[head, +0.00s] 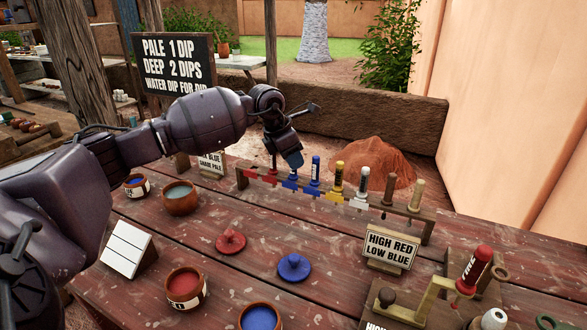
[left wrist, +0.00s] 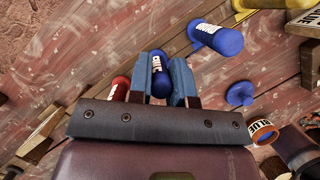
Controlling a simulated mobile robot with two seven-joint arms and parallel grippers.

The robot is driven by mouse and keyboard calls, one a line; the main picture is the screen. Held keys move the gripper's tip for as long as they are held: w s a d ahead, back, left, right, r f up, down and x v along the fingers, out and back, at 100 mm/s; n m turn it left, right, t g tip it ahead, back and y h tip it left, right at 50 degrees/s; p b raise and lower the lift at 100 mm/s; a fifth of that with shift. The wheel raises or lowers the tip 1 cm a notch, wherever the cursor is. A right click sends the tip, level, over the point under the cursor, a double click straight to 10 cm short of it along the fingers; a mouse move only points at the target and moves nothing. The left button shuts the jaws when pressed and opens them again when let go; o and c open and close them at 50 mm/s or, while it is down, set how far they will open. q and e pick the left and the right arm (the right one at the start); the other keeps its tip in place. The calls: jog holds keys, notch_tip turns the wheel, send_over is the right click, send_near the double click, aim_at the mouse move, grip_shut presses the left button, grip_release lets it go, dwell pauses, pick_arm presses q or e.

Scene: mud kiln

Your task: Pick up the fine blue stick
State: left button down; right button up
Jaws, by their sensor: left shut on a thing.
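In the head view the gripper mostly hides this stick. I cannot tell whether the stick still sits in the rack. A thicker-looking blue stick (head: 315,169) stands just to the right of the gripper; it also shows in the left wrist view (left wrist: 216,38). A red stick (left wrist: 120,88) is just left of the fingers. My right gripper is not in view.
Yellow (head: 338,176), white (head: 363,181) and bare wooden sticks stand farther right in the rack. Red (head: 186,286) and blue (head: 260,315) paint pots and two lids lie in front. A sign (head: 390,249) stands at the right. A red stick (head: 474,268) rests on a stand.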

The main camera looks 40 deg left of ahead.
pick_arm(q)
jog(key=shift+r, duration=0.15)
jog(key=shift+r, duration=0.25)
notch_tip(320, 180, up, 19)
jog(key=p, duration=0.2)
jog(key=shift+r, duration=0.15)
jog(key=shift+p, duration=0.3)
dwell(0.3)
